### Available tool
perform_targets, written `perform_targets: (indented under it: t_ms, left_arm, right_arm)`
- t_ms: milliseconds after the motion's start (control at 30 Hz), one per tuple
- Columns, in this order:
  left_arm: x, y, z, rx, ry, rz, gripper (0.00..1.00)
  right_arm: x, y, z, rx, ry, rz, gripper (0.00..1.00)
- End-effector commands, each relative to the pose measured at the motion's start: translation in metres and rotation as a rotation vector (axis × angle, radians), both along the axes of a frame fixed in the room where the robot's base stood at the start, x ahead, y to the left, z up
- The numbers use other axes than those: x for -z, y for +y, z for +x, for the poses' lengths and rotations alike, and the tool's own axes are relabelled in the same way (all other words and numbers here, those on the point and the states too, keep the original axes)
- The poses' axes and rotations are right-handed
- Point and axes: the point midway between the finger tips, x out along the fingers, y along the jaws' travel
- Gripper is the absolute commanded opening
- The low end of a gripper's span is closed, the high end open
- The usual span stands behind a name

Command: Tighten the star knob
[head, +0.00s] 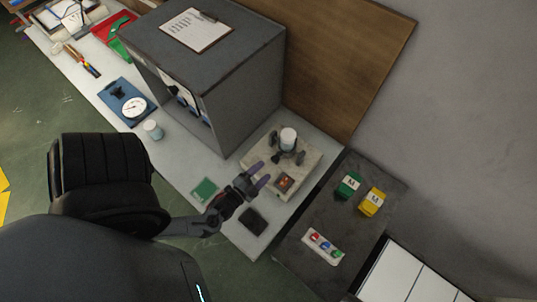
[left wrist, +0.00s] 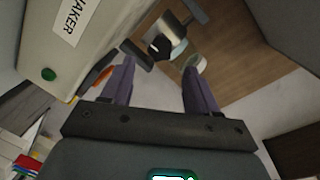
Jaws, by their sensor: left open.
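A pale box-shaped machine (head: 262,150) stands near the right end of the bench. On its top is a white cylinder (head: 288,136) with dark knob-like parts (head: 276,157) around its base. I cannot tell which dark part is the star knob. My left gripper (head: 260,174) is open and empty, beside the machine's near side and apart from the dark parts. In the left wrist view the open fingers (left wrist: 158,68) point toward a dark fitting with a silvery part (left wrist: 172,43). The machine's labelled side (left wrist: 75,45) is at the upper left. My right gripper is out of view.
A lit orange-red switch (head: 285,181) is on the machine, close to the gripper. A green pad (head: 204,189) and a black square item (head: 253,221) lie nearby. A large grey cabinet (head: 245,105) stands behind left. A dark side table (head: 335,215) holds green and yellow boxes.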

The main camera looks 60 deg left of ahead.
Motion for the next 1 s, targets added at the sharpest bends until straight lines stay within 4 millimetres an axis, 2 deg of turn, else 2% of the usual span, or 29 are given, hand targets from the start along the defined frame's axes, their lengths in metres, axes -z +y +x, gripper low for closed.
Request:
perform_targets:
  t_ms: [100, 367, 867, 1000]
  left_arm:
    - [0.000, -0.008, -0.020, -0.001, 0.003, -0.001, 0.60]
    - [-0.004, -0.017, -0.042, 0.000, 0.001, 0.000, 0.60]
    - [-0.005, -0.018, -0.044, 0.000, 0.000, -0.001, 0.60]
    - [-0.015, -0.018, -0.040, 0.001, -0.008, 0.000, 0.60]
  right_arm:
    - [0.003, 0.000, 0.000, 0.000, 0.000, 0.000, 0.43]
    - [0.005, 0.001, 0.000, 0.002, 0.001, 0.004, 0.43]
    - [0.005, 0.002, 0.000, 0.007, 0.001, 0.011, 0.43]
    - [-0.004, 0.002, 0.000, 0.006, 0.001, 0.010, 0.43]
